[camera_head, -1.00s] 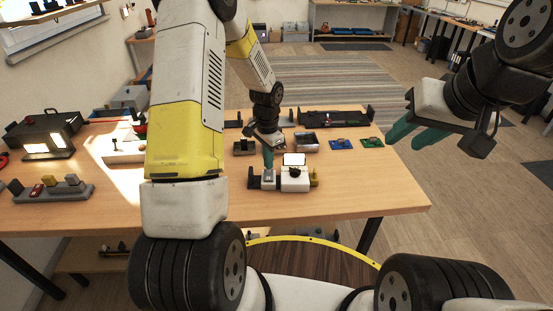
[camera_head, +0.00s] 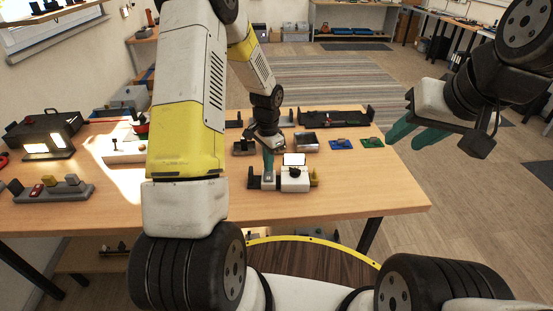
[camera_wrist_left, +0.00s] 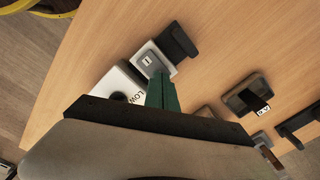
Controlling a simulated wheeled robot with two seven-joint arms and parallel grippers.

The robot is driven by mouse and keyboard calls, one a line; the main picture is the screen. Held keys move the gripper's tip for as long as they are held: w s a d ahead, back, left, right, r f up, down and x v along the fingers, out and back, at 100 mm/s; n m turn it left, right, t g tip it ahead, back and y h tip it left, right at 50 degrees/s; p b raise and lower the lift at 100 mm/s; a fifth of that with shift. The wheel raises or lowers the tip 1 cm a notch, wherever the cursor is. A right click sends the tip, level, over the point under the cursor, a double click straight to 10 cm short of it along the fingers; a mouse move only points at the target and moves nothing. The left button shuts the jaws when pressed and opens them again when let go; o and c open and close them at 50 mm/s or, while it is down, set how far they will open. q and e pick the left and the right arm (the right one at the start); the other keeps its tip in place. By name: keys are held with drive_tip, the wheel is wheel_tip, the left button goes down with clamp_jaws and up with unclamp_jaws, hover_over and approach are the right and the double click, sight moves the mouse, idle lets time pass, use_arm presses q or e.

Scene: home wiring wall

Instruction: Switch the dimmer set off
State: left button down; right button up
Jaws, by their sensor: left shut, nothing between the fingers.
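The dimmer set stands near the front edge of the wooden table. It has a white box (camera_head: 296,184) with a black knob, a bright white panel (camera_head: 294,159) behind it, and a grey switch plate (camera_head: 268,184) on its left. In the left wrist view the white box (camera_wrist_left: 113,82) bears the letters "LOW", and the switch plate (camera_wrist_left: 152,60) shows a small pale rocker. My left gripper (camera_head: 268,168) is shut and points down at the plate. Its green fingers (camera_wrist_left: 164,88) overlap the plate's edge; contact cannot be told. My right gripper (camera_head: 412,138) is open and empty, off the table's right side.
A black lamp box (camera_head: 45,135) and a grey block with several coloured switches (camera_head: 52,188) lie at the left. A blue plate (camera_head: 342,144), a green plate (camera_head: 371,142) and a black tray (camera_head: 333,117) lie behind the set. The table's front right is clear.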

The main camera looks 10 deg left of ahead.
use_arm(q)
drive_tip(key=shift+f, duration=0.5)
drive_tip(key=shift+r, duration=3.5)
wheel_tip(320, 180, up, 10)
drive_tip(key=n+t, duration=0.1)
drive_tip(key=n, duration=0.1)
hover_over(267, 178)
drive_tip(key=s+r+n+t, duration=0.2)
drive_tip(key=s+r, duration=0.5)
drive_tip(key=r, duration=0.2)
drive_tip(key=s+d+r+n+t+h, duration=0.1)
drive_tip(key=s+r+n, duration=0.1)
drive_tip(key=s, duration=0.5)
drive_tip(key=s+d+r+n+t+h, duration=0.1)
drive_tip(key=s+r+n+t, duration=0.1)
drive_tip(key=s+r, duration=0.2)
drive_tip(key=s, duration=0.3)
